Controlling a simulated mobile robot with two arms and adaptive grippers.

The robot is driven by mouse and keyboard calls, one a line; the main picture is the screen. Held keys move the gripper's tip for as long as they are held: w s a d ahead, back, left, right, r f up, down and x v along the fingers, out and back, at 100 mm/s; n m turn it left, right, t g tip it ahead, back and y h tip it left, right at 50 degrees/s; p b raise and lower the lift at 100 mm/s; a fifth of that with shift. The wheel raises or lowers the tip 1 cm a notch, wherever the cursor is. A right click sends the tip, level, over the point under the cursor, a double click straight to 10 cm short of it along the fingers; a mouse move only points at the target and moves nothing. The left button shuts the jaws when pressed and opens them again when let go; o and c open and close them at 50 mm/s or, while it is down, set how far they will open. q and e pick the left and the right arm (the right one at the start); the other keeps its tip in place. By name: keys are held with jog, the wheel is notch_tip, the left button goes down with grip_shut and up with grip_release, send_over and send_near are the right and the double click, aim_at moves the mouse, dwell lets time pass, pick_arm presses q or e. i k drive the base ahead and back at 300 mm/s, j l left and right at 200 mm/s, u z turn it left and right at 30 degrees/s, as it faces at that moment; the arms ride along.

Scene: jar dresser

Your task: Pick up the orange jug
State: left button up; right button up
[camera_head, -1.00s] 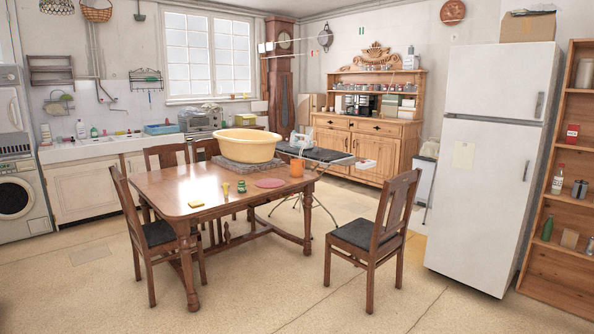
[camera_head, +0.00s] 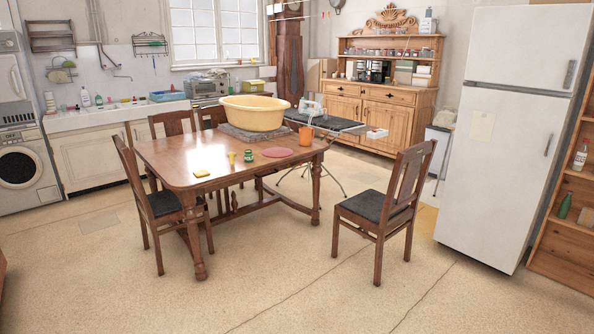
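The orange jug (camera_head: 306,135) stands upright on the wooden dining table (camera_head: 165,160), near its right end. It is small in the view and stands to the right of the large yellow basin (camera_head: 254,113) and beyond the round pink mat (camera_head: 277,152). Nothing is seen touching the jug. Neither of my grippers shows in the head view, so their state is hidden.
A chair (camera_head: 372,207) stands to the right of the table, and another (camera_head: 162,207) at its left. An ironing board (camera_head: 340,124) stands behind the jug. A white fridge (camera_head: 500,150) is at the right. The floor in front (camera_head: 300,285) is clear.

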aim_at(306, 136)
jog(key=i, duration=2.55)
